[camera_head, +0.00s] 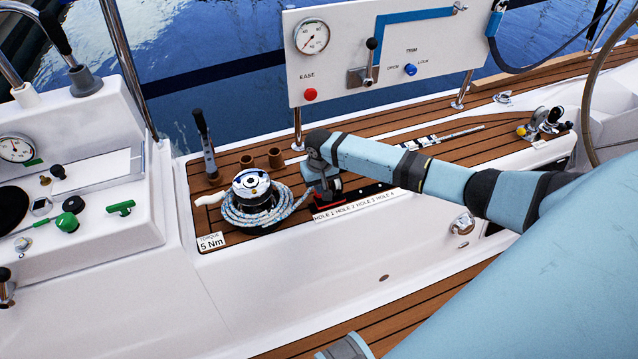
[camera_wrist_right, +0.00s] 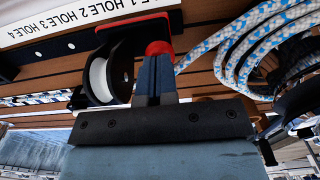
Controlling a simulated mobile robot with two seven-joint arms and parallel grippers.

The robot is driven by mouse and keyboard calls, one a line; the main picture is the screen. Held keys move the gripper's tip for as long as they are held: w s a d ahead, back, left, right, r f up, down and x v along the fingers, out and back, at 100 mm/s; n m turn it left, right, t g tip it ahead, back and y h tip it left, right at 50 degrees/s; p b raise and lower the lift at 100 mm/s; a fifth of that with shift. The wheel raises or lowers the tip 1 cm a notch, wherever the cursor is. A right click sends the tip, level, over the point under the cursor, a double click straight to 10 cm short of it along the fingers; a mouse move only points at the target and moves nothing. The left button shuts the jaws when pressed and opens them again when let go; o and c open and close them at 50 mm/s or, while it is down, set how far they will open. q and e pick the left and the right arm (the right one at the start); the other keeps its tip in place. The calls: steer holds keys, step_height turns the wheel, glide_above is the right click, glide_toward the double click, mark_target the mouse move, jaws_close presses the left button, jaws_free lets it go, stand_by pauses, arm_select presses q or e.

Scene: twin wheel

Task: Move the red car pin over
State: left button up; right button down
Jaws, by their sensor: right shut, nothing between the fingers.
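The red pin head (camera_wrist_right: 158,48) shows in the right wrist view just past my right gripper's fingertips (camera_wrist_right: 157,62). The fingers are shut with nothing between them; whether they touch the red part I cannot tell. Beside the fingers is the black car with a white sheave (camera_wrist_right: 99,80). In the head view my right gripper (camera_head: 323,188) is over the car, of which a red edge (camera_head: 328,199) shows. The car is at the HOLE 1 end of the black track (camera_head: 374,191). The gripper hides most of the car.
A winch (camera_head: 252,185) wrapped with blue-white rope stands close to the left of the gripper. A white hole-label strip (camera_head: 362,204) runs along the track's front. An instrument panel (camera_head: 345,60) stands behind. The track's right part is clear.

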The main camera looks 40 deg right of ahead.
step_height(320, 180, up, 5)
steer(key=p, duration=0.4)
steer(key=shift+r+p, duration=0.2)
steer(key=shift+p, duration=0.2)
arm_select(q)
steer(key=shift+s+a+r+g+p, duration=0.4)
steer(key=shift+a+r+g+p, duration=0.1)
steer(key=shift+a+r+p, duration=0.25)
arm_select(e)
step_height(320, 180, up, 8)
steer(key=shift+r, duration=0.25)
arm_select(q)
steer(key=shift+f, duration=0.15)
